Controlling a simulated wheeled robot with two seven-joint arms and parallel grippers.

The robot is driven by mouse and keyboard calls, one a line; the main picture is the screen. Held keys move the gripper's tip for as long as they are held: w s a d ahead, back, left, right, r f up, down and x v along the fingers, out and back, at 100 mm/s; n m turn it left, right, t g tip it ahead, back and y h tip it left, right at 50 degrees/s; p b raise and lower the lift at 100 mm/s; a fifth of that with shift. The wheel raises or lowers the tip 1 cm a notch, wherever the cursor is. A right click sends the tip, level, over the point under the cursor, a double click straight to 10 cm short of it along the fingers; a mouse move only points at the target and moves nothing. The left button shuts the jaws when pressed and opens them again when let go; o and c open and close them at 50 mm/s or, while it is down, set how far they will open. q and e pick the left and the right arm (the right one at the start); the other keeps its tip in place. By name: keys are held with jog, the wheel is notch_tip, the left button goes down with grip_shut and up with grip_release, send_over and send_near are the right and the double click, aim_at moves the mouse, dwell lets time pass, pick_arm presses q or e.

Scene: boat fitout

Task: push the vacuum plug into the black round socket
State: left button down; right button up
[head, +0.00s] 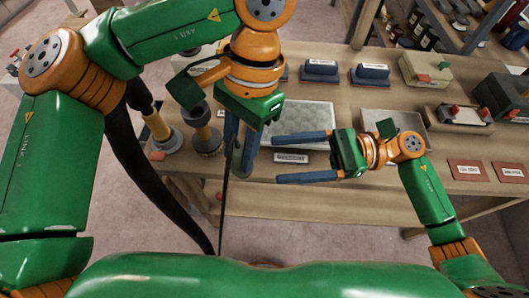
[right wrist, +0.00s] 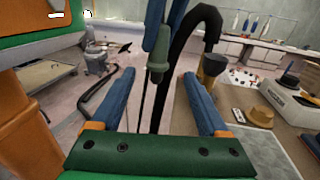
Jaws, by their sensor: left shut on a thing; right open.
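My left gripper (head: 240,155) points down near the middle of the head view, in front of the table. It is shut on a grey-green plug (right wrist: 157,60), which hangs nose down in the right wrist view with a thin dark cord below it. In the head view the plug is mostly hidden between the fingers. My right gripper (head: 305,157) is open and empty, its fingers pointing left toward the plug. In the right wrist view the plug appears beyond and between its fingertips (right wrist: 155,80), apart from them. I cannot make out the black round socket with certainty.
A thick black hose (head: 150,185) hangs left of the left gripper. A grey mat (head: 310,117), labelled blocks (head: 320,68) and red cards (head: 466,170) lie farther right.

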jog(key=s+a, duration=0.1)
jog(key=a, duration=1.1)
jog(key=shift+s, duration=0.35)
jog(key=shift+f, duration=0.1)
grip_shut()
pick_arm(q)
jog(key=c, duration=0.5)
grip_release()
pick_arm(e)
jog(key=shift+d, duration=0.1)
